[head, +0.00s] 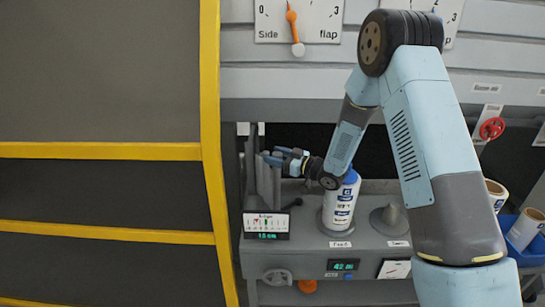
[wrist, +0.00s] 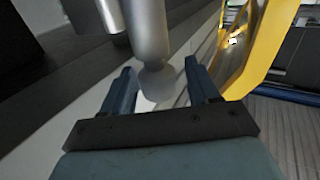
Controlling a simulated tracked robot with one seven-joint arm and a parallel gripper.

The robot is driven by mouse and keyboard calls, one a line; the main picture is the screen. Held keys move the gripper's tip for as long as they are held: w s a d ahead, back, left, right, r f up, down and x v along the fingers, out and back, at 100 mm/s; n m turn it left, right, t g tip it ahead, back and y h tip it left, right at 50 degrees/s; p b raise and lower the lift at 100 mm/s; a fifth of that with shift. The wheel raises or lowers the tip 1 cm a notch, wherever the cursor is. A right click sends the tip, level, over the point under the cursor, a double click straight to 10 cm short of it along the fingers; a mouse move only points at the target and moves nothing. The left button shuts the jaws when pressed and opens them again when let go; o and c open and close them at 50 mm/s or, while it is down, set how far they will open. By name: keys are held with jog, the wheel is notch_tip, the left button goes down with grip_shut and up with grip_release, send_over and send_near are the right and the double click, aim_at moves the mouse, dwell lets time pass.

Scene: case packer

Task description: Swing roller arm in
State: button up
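In the head view my gripper (head: 277,158) is beside grey upright rollers (head: 265,182) at the left end of the machine's deck, near their top. I take these to be the roller arm; its pivot and how far it is swung cannot be told. In the wrist view my gripper (wrist: 160,78) is open, its two blue fingers apart. A grey cylinder (wrist: 148,35) stands just beyond the fingertips. Its narrower rounded end shows between the fingers, with a gap on each side. I cannot tell whether anything touches.
A white and blue label roll (head: 341,203) stands on the deck close under my arm. A grey cone (head: 390,219) is right of it. A small display (head: 266,226) stands in front of the rollers. A yellow-framed dark panel (head: 210,130) borders the left; a blue bin (head: 530,252) holds rolls at right.

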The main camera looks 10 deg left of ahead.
jog(key=shift+d, duration=0.25)
jog(key=v, duration=1.3)
jog(key=shift+d, duration=0.15)
jog(key=shift+s+f, duration=0.1)
